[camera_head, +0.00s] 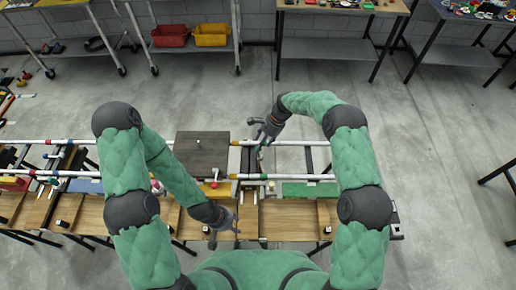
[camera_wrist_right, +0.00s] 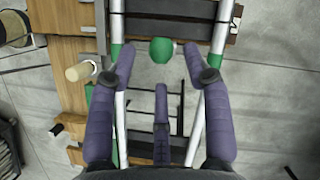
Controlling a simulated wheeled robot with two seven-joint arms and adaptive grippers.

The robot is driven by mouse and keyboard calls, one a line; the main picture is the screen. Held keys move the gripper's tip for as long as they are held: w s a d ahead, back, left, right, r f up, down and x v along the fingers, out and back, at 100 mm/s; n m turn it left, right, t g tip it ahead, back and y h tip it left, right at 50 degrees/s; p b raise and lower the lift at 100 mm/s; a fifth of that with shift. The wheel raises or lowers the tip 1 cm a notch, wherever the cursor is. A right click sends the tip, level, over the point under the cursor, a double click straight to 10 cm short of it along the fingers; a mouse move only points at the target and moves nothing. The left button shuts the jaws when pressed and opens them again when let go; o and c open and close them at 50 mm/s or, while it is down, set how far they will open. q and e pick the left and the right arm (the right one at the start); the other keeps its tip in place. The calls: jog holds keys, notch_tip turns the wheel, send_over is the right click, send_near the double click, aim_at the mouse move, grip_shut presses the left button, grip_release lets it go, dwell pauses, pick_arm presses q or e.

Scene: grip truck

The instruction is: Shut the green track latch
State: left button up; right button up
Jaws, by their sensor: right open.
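The green round knob of a track latch (camera_wrist_right: 160,50) lies between the spread fingertips of my right gripper (camera_wrist_right: 158,65) in the right wrist view, with visible room on both sides. In the head view my right gripper (camera_head: 258,135) is over the two white rails, just right of the dark square plate. A small bit of green (camera_head: 259,155) shows just below its fingers there. The latch's lower parts are hard to make out. My left gripper (camera_head: 225,230) is open and empty above the wooden planks at the near side.
Shelves with a red bin (camera_head: 169,36) and a yellow bin (camera_head: 211,35) stand behind open floor.

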aim_at(259, 153)
jog(key=shift+x, duration=2.75)
jog(key=shift+c, duration=0.3)
